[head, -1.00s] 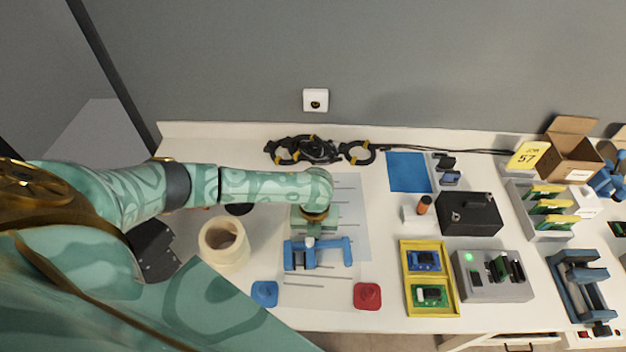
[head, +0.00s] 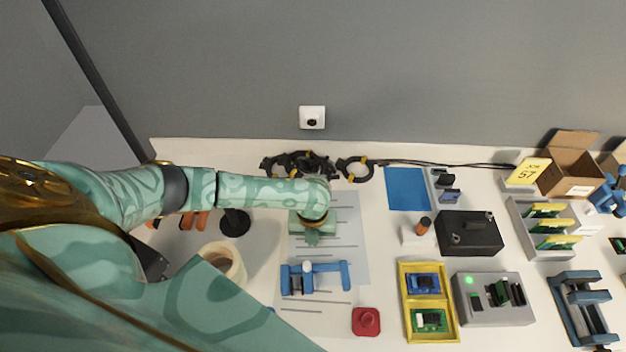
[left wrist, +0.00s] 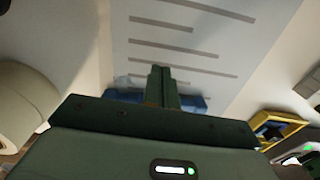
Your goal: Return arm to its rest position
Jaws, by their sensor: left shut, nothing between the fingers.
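My left arm reaches in from the left in the head view, over the bench. My left gripper (head: 312,235) points down above a pale sheet with grey lines (head: 345,245). It is shut and empty. In the left wrist view its closed fingers (left wrist: 161,72) show in front of the lined sheet (left wrist: 195,35). A blue fixture (head: 316,277) lies just in front of the gripper in the head view; in the left wrist view it is partly hidden behind the fingers (left wrist: 195,102). My right gripper is not in view.
A cream roll (head: 222,260) stands beside my arm, and a red block (head: 366,321) is near the front edge. A yellow tray (head: 407,318) with boards, a black box (head: 470,233) and a grey test unit (head: 493,298) stand to the right. Black cables (head: 310,166) lie along the back.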

